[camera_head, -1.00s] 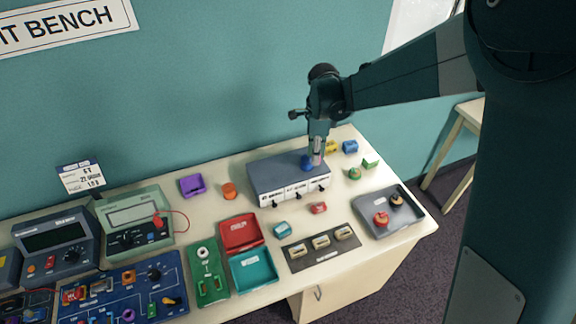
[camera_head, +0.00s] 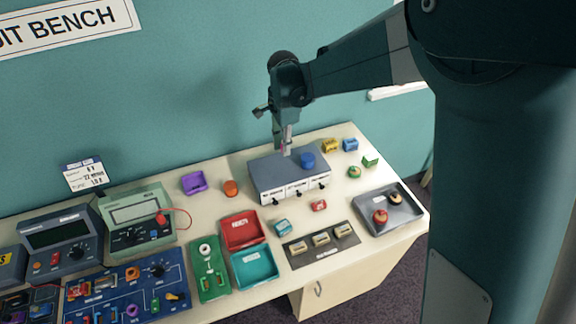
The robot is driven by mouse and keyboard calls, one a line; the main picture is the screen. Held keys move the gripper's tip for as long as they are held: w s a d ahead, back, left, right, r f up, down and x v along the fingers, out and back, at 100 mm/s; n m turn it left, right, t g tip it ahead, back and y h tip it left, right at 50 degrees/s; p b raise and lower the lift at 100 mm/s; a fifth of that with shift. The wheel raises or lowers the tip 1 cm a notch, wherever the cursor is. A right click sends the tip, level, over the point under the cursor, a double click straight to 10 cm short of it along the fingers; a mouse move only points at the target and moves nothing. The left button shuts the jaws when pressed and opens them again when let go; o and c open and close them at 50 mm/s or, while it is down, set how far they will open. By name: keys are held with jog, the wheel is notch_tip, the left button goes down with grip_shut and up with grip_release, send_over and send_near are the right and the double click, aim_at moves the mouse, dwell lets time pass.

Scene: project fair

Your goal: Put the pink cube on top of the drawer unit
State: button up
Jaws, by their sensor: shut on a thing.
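The grey drawer unit (camera_head: 268,174) stands near the middle of the bench with three white drawer fronts facing the near side. A blue round piece (camera_head: 307,160) sits on its top, right of the middle. My gripper (camera_head: 286,149) points down over the left-middle back part of the unit's top. It is shut on the pink cube (camera_head: 284,149), of which only a small pink patch shows between the fingers. I cannot tell whether the cube touches the top.
Purple (camera_head: 193,183) and orange (camera_head: 231,188) pieces lie left of the unit. Yellow (camera_head: 330,145), blue (camera_head: 350,144) and green pieces lie to its right. A red tray (camera_head: 239,217) and a grey tray (camera_head: 412,216) stand nearer the front.

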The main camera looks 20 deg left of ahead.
send_over(285, 171)
jog(key=shift+w+a+f, duration=0.1)
jog(key=shift+f, duration=3)
jog(key=shift+f, duration=1.85)
jog(key=shift+f, duration=0.2)
jog(key=o, duration=0.6)
jog(key=shift+o, duration=0.2)
jog(key=shift+r+p, duration=0.25)
jog(key=shift+p, duration=0.05)
notch_tip(285, 171, up, 12)
jog(key=shift+f, duration=0.1)
